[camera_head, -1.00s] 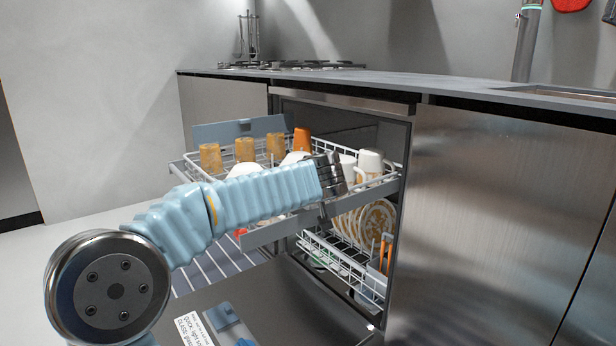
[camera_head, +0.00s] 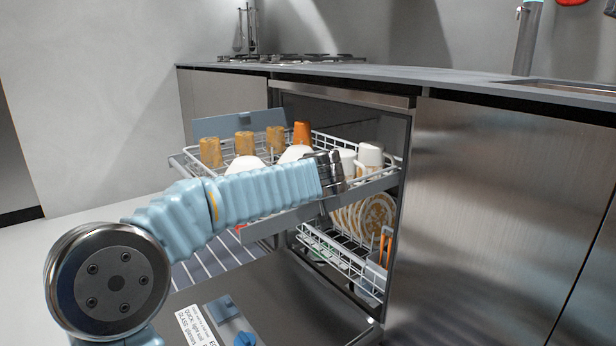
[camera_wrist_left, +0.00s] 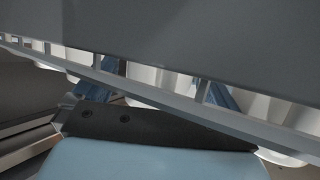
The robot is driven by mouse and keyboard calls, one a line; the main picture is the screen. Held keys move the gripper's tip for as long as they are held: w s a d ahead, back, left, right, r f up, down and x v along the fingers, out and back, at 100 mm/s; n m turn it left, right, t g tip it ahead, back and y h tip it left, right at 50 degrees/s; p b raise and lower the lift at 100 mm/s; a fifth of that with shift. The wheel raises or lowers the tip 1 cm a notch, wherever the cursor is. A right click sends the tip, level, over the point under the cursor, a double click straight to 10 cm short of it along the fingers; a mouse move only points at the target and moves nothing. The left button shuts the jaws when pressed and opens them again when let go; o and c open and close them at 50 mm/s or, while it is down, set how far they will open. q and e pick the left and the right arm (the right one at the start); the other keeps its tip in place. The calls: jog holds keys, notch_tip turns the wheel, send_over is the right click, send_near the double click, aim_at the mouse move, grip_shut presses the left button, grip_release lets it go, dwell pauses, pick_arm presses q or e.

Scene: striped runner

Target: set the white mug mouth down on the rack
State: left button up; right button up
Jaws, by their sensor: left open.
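White cups stand on the pulled-out upper rack (camera_head: 385,184) in the head view. One white mug (camera_head: 370,155) is at the rack's right end, with another white cup (camera_head: 347,160) just left of it. I cannot tell which is the task's mug, or which way their mouths face. My left gripper (camera_head: 332,172) is at the rack's front right, before these cups; its fingertips are hard to see. In the left wrist view its blue fingers (camera_wrist_left: 160,85) are apart, partly hidden by a rail, with white crockery behind. No held mug shows. My right gripper is not in view.
Amber glasses (camera_head: 244,143), an orange cup (camera_head: 302,133) and white bowls (camera_head: 246,164) crowd the upper rack. Patterned plates (camera_head: 376,215) fill the lower rack (camera_head: 340,255) below. The countertop (camera_head: 450,82) lies above the dishwasher. A grey panel fills the wrist view's top.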

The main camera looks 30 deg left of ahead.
pick_arm(q)
jog(key=v, duration=1.3)
jog(key=shift+s+d+r, duration=0.2)
jog(key=shift+s+d, duration=0.05)
jog(key=shift+d, duration=0.05)
